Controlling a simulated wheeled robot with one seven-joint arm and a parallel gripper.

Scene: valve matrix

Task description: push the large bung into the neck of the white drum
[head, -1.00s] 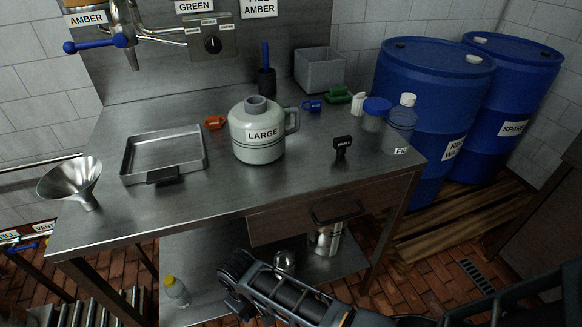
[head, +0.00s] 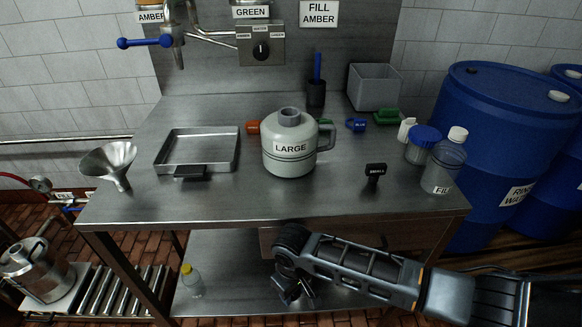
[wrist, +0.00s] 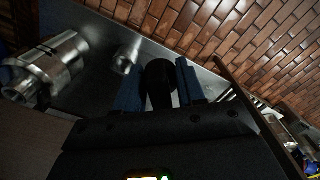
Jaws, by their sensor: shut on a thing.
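The white drum (head: 290,160), pale grey-white and labelled LARGE, stands upright on the steel bench, with a handle on its right. Its grey neck (head: 290,116) points up and nothing stands in it. My gripper (head: 288,292) is low in front of the bench, below the bench top and well below the drum. In the wrist view its blue fingers (wrist: 158,85) are shut on a dark, round-headed thing, the large bung (wrist: 160,78). The bung's lower end is hard to make out in shadow. A black bung labelled SMALL (head: 375,173) stands on the bench right of the drum.
A steel tray (head: 197,151) and funnel (head: 112,160) lie left of the drum. Bottles (head: 448,160) and a blue-lidded jar (head: 422,142) stand at the right end. The bench's front edge (head: 240,220) lies above my gripper. Bench space before the drum is clear.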

